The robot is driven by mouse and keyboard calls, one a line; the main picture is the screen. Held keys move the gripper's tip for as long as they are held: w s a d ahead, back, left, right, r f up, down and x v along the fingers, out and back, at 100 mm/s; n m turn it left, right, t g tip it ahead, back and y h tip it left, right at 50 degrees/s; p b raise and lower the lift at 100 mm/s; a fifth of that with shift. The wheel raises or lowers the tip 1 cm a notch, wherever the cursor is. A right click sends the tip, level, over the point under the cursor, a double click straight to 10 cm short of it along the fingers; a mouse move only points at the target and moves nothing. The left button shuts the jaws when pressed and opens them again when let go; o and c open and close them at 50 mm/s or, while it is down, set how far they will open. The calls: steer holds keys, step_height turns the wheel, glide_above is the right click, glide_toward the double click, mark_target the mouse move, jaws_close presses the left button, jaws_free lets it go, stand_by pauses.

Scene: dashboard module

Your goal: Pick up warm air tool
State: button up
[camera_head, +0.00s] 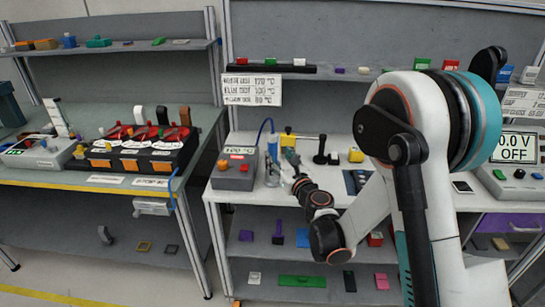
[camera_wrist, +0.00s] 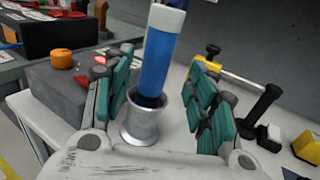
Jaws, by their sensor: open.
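The warm air tool (camera_wrist: 158,55) is a blue cylinder with a white end, standing nearly upright in a silver metal holder (camera_wrist: 140,124). In the head view the tool (camera_head: 272,146) stands just right of the grey control box (camera_head: 235,168) that reads 100 °C. My gripper (camera_wrist: 166,62) is open, with one teal-padded finger on each side of the tool. A gap shows between the tool and the right finger; whether the left finger touches it I cannot tell. In the head view my gripper (camera_head: 286,164) is small and partly hides the holder.
The control box with an orange knob (camera_wrist: 61,58) is close on the left. A shelf (camera_head: 315,75) with small parts runs above the bench.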

mark_target(274, 154)
steer(key=x, duration=0.1)
steer(key=b+x, duration=0.1)
steer(key=x, duration=0.2)
steer(key=shift+w+a+f+b, duration=0.1)
steer(key=shift+a+f+b, duration=0.2)
steer(key=shift+f+b, duration=0.1)
steer(key=shift+w+a+r, duration=0.15)
steer(key=shift+w, duration=0.15)
steer(key=c, duration=1.1)
